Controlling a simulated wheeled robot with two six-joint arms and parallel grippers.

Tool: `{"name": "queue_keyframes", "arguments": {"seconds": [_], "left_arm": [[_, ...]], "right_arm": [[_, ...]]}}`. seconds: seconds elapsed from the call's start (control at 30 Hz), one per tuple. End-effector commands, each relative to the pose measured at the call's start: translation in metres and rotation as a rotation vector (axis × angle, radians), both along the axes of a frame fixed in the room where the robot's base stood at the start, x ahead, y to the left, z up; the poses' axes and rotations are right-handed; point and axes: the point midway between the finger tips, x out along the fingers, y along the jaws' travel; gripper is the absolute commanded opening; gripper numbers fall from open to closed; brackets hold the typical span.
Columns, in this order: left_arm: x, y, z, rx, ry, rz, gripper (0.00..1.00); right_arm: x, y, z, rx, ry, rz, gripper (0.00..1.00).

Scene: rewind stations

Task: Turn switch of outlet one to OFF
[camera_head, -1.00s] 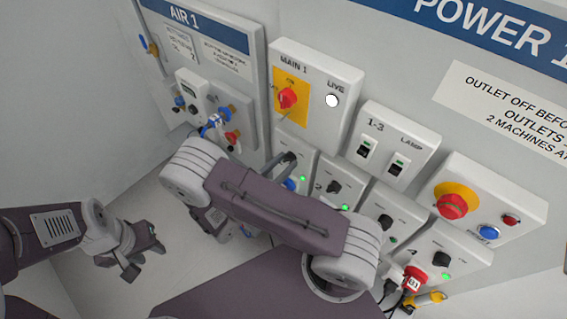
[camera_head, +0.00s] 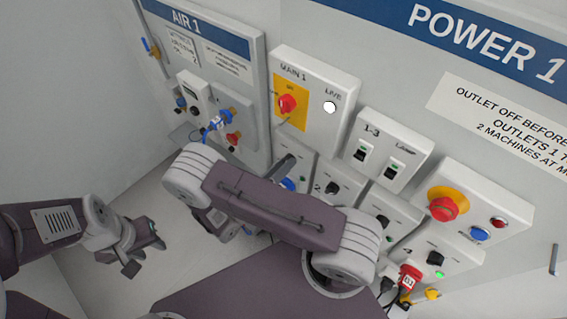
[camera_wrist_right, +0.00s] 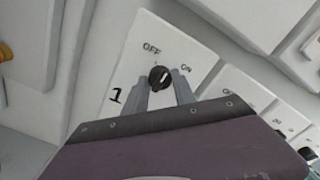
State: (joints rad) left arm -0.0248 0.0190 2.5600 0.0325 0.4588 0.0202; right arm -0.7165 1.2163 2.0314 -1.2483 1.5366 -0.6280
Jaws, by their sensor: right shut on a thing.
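The outlet one panel (camera_wrist_right: 135,62) is white, with a "1" and OFF and ON labels. Its black switch knob (camera_wrist_right: 160,76) sits between the two grey fingers of my right gripper (camera_wrist_right: 161,88), which is shut on it. The knob's light mark points up and slightly right, between the two labels; I cannot tell its exact setting. In the head view the panel (camera_head: 300,152) is partly hidden by my right gripper (camera_head: 284,166), and its small lamp (camera_head: 303,180) looks dark green. My left gripper (camera_head: 146,257) is open and empty, low on the left.
Outlet two (camera_head: 333,185) is close beside, partly behind my right arm. Above are the main switch box (camera_head: 320,85) with its red knob, and the breaker box (camera_head: 386,148). The emergency stop (camera_head: 443,208) and a red plug (camera_head: 408,277) are at right. The air panel (camera_head: 250,75) is left.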

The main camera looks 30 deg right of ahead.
Motion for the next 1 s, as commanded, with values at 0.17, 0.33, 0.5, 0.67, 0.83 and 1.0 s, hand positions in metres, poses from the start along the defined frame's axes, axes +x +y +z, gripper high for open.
{"name": "queue_keyframes", "arguments": {"seconds": [0.17, 0.33, 0.5, 0.67, 0.83, 1.0], "left_arm": [[0.000, 0.000, 0.006, 0.000, 0.000, 0.000, 0.36], [0.000, 0.000, 0.010, 0.000, 0.000, 0.000, 0.36], [0.000, 0.000, 0.013, 0.000, 0.000, 0.000, 0.36], [0.000, 0.000, 0.016, 0.000, 0.000, 0.000, 0.36], [0.000, 0.000, 0.018, 0.000, 0.000, 0.000, 0.36], [0.000, 0.000, 0.019, 0.000, 0.000, 0.000, 0.36]], "right_arm": [[0.000, 0.000, 0.001, -0.063, 0.152, 0.000, 0.00], [0.000, 0.000, 0.001, -0.124, 0.300, 0.000, 0.00], [0.000, 0.000, 0.001, -0.184, 0.444, 0.000, 0.00], [0.000, 0.000, 0.000, -0.232, 0.562, 0.001, 0.00], [0.000, 0.000, 0.000, -0.274, 0.663, 0.001, 0.00], [0.000, 0.000, 0.000, -0.304, 0.734, 0.002, 0.00]]}}
